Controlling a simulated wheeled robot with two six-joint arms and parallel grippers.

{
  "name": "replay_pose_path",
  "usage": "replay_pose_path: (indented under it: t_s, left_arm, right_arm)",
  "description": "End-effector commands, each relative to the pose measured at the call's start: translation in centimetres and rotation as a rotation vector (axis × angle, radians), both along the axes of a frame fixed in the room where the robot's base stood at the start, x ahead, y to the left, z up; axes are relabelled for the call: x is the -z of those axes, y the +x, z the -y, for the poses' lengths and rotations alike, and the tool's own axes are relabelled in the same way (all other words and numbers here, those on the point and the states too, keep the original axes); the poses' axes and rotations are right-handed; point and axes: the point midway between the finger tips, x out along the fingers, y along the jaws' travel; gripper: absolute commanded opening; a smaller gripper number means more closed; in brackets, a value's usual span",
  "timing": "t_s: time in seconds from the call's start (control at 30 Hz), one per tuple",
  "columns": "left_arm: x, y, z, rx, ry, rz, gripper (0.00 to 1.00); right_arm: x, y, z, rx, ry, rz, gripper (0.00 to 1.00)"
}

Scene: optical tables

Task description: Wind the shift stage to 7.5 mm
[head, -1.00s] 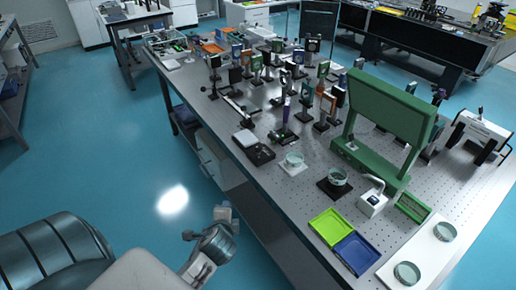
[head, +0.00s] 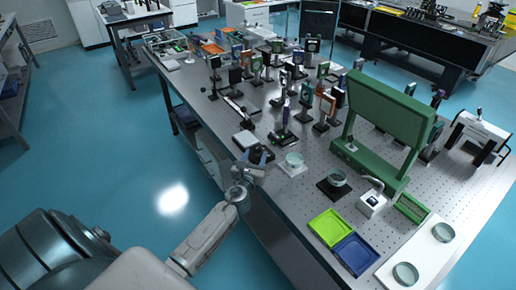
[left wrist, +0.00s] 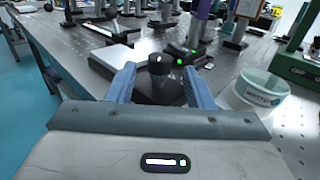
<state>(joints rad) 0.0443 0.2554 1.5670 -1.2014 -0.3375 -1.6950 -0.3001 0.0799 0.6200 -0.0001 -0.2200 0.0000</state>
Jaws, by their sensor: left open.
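My left gripper (head: 258,157) is open at the near edge of the long optical table, its fingers pointing away over the table. In the left wrist view its two blue fingers (left wrist: 159,70) stand on either side of a dark upright cylindrical knob (left wrist: 160,66), apart from it as far as I can see. The knob sits on a dark base, partly hidden behind the gripper body; this looks like the shift stage. In the head view the gripper covers most of it. No millimetre reading is legible. My right gripper is out of view.
A glass dish (head: 293,159) stands just right of the gripper; it also shows in the left wrist view (left wrist: 260,92). Several mounted optics crowd the table behind. Green (head: 328,225) and blue (head: 356,253) trays lie nearer right. A green frame (head: 390,108) stands beyond.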

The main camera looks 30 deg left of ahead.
Motion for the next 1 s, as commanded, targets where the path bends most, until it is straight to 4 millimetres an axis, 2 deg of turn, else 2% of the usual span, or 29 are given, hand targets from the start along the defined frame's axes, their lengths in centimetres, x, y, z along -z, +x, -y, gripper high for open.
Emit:
replay_pose_path:
  t_s: [0.1, 0.23, 0.4, 0.63, 0.67, 0.87, 1.0]
  left_arm:
    - [-0.1, 2.1, -0.7, -0.001, 0.000, 0.000, 0.47]
    - [0.0, 3.5, -1.2, -0.001, -0.003, 0.001, 0.47]
    - [0.0, 4.3, -1.5, 0.000, -0.002, 0.000, 0.47]
    - [0.0, 4.3, -1.5, 0.000, -0.003, 0.000, 0.47]
    - [0.0, 4.3, -1.5, 0.000, -0.003, 0.000, 0.45]
    - [0.0, 4.3, -1.5, -0.001, -0.003, 0.000, 0.06]
    - [0.0, 4.3, -1.5, 0.002, -0.003, 0.000, 0.04]
  right_arm:
    - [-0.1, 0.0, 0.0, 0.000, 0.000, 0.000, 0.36]
    - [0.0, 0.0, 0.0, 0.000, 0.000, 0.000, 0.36]
    - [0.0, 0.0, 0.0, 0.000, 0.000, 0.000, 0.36]
    - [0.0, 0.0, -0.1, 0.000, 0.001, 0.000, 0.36]
    - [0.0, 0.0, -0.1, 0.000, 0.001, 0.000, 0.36]
    - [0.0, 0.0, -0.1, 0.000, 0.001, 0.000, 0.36]
    - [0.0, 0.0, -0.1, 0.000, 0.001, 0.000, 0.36]
